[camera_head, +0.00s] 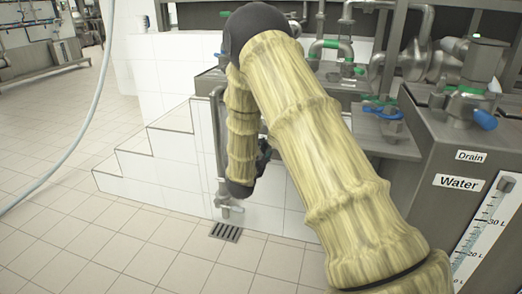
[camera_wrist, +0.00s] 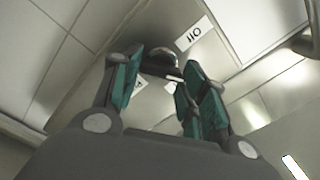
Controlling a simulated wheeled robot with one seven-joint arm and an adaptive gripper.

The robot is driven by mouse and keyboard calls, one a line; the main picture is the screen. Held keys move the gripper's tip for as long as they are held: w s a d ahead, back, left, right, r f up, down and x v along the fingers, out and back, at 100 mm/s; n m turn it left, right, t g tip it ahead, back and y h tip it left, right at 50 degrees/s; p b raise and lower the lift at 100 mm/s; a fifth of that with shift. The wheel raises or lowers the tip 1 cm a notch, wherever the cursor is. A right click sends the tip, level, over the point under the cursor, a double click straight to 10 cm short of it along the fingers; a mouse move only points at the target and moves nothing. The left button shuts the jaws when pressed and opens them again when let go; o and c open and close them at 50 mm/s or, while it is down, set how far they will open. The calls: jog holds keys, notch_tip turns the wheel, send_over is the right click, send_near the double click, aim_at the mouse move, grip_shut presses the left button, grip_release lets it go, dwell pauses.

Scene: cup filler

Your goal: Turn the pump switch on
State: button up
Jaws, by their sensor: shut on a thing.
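In the wrist view, a dark pump switch (camera_wrist: 160,56) stands out from a bare metal panel. My gripper (camera_wrist: 166,66) has its teal-padded fingers on either side of the switch and is shut on it. An upside-down label that reads "Off" (camera_wrist: 194,33) is on the panel just beyond the switch. A second label (camera_wrist: 140,85) shows between the fingers, mostly hidden, and I cannot read it. In the head view, my padded arm bends down and hides the switch and most of the gripper.
In the head view, a metal tank with "Drain" (camera_head: 471,156) and "Water" (camera_head: 457,182) labels stands at the right. Pipes with a blue-handled valve (camera_head: 383,112) are behind my arm. White tiled steps (camera_head: 150,150) are at the left. A floor drain (camera_head: 226,232) lies below.

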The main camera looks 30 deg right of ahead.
jog(key=m, duration=0.6)
jog(key=shift+d, duration=0.1)
jog(key=shift+b, duration=0.3)
dwell(0.3)
jog(key=o, duration=1)
jog(key=shift+f, duration=0.1)
jog(key=v, duration=1.2)
jog(key=shift+f, duration=0.1)
